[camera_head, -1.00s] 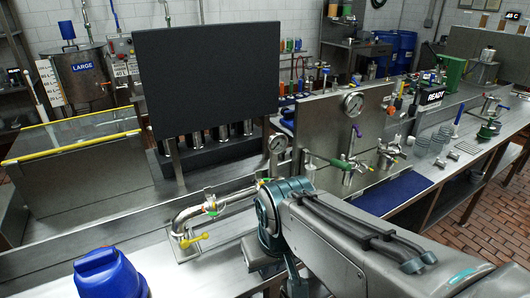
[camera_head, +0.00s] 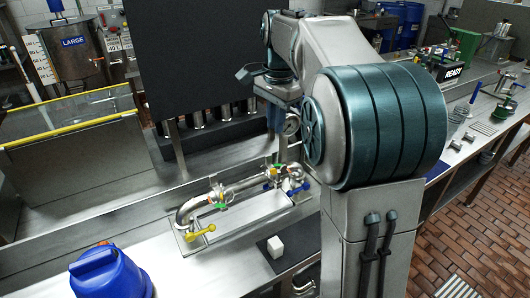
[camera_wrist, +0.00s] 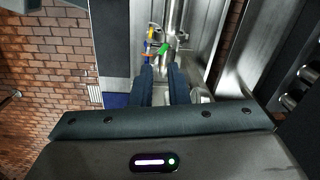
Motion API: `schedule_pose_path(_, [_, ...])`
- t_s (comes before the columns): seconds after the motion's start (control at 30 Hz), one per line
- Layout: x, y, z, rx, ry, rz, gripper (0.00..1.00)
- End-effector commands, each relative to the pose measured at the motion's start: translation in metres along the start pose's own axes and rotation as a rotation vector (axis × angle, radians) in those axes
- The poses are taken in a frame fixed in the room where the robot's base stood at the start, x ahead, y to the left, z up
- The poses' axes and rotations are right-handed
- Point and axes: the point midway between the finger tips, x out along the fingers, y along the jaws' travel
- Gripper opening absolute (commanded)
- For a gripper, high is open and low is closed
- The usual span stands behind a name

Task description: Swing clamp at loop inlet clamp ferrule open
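The metal pipe loop (camera_head: 250,186) lies over a shallow steel tray on the bench. A clamp joint with green and orange parts (camera_head: 221,195) sits at its left, near a yellow-handled valve (camera_head: 201,233). A second clamp joint (camera_head: 275,172) sits near the right end, beside blue handles. Which joint is the loop inlet I cannot tell. My gripper (camera_head: 277,125) points down above the right end of the pipe. In the wrist view its two fingers (camera_wrist: 163,75) are apart and empty, with the pipe (camera_wrist: 172,18) and a green part (camera_wrist: 164,47) beyond their tips.
A dark panel (camera_head: 190,60) stands behind the pipe, close to my arm. A blue jug (camera_head: 105,275) stands at front left. A white block (camera_head: 275,247) sits on a dark mat in front of the tray. My arm hides much of the bench to the right.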

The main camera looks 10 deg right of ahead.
Motion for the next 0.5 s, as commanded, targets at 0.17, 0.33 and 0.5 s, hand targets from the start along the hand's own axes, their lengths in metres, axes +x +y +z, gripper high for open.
schedule_pose_path(0.17, [0.0, -0.03, -0.011, 0.143, 0.006, 0.035, 0.15])
schedule_pose_path(0.33, [0.004, -0.037, -0.013, 0.19, 0.01, 0.045, 0.15])
schedule_pose_path(0.5, [0.026, -0.036, -0.013, 0.191, 0.008, 0.048, 0.15])
